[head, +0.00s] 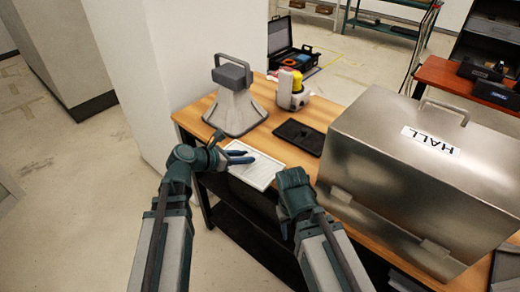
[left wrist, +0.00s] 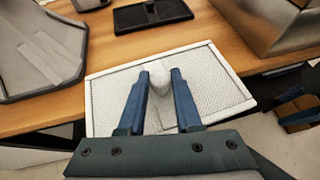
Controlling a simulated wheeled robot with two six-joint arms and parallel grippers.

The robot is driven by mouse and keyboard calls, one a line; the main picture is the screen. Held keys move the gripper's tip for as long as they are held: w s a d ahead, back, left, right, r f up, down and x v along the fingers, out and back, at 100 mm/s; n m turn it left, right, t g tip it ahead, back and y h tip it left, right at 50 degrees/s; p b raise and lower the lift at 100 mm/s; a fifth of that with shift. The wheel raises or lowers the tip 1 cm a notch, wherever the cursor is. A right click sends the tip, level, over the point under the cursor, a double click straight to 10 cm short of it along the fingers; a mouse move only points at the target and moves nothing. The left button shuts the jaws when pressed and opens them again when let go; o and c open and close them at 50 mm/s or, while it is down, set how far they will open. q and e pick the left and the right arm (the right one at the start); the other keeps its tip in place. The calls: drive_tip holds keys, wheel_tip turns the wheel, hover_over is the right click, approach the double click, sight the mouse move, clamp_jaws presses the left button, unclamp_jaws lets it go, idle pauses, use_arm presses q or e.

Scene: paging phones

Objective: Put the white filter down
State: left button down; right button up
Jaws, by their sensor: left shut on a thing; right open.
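The white filter (head: 258,172) is a flat, pale rectangular panel with a mesh face at the front edge of the wooden table. It also shows in the left wrist view (left wrist: 218,85), with a rounded pale knob (left wrist: 159,76) at its middle. My left gripper (head: 243,157) is shut on the filter by this knob, one blue finger on each side. The filter's near part reaches past the table's front edge; I cannot tell whether it touches the top. My right gripper (head: 296,182) is open and empty, just right of the filter.
The wooden table (head: 190,118) holds a grey funnel-shaped housing (head: 235,105) with a handle, a black tray (head: 300,137), a white-and-yellow device (head: 292,90) and a large metal case (head: 415,165) labelled HALL. A white pillar (head: 165,60) stands at the left. Little bare tabletop surrounds the filter.

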sight(236, 169)
use_arm(q)
drive_tip(key=shift+s+a+r, duration=0.15)
drive_tip(key=shift+s+a, duration=0.8)
drive_tip(key=shift+a, duration=0.25)
